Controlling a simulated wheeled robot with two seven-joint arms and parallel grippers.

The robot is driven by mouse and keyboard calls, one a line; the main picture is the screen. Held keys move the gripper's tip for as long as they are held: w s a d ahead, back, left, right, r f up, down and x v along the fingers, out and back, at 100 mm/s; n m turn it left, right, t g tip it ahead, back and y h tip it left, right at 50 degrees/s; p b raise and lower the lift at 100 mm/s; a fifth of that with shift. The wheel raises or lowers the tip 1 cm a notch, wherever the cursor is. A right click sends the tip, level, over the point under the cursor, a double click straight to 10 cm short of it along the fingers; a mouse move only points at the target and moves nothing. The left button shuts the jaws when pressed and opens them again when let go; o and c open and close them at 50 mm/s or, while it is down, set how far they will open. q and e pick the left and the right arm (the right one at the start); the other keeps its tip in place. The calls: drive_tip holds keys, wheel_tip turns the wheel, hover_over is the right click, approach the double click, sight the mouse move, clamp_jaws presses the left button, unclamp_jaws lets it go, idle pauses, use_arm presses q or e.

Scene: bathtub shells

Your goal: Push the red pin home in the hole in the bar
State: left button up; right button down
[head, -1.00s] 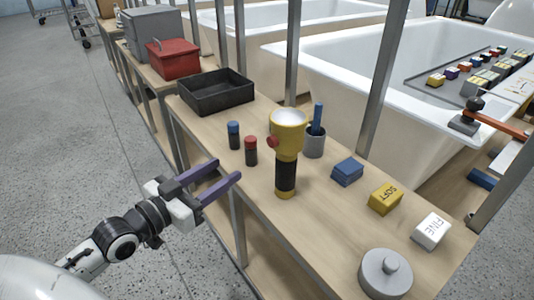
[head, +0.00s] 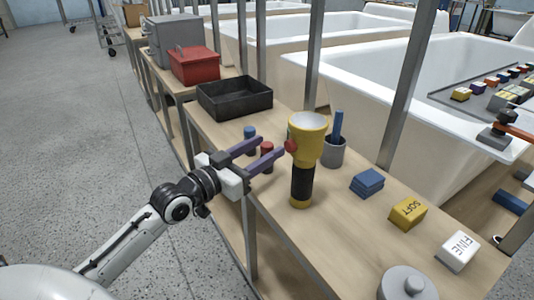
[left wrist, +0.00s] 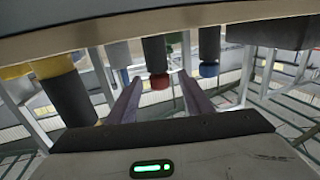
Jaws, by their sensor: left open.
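I cannot make out a pin in a hole in a bar for certain. A small red knob (head: 290,146) sticks out of the left side of a yellow and black torch-shaped thing (head: 303,165), upright on the bench. The near fingertip appears close to the red knob; contact cannot be told. In the left wrist view a red-capped dark bottle (left wrist: 157,78) shows between the fingers. My right gripper is out of view.
A blue-capped bottle (head: 249,133) stands by the red-capped one.

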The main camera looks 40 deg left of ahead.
use_arm(q)
drive_tip(key=shift+w+d, duration=0.1)
drive_tip(key=shift+w, duration=0.7)
drive_tip(key=c, duration=1.1)
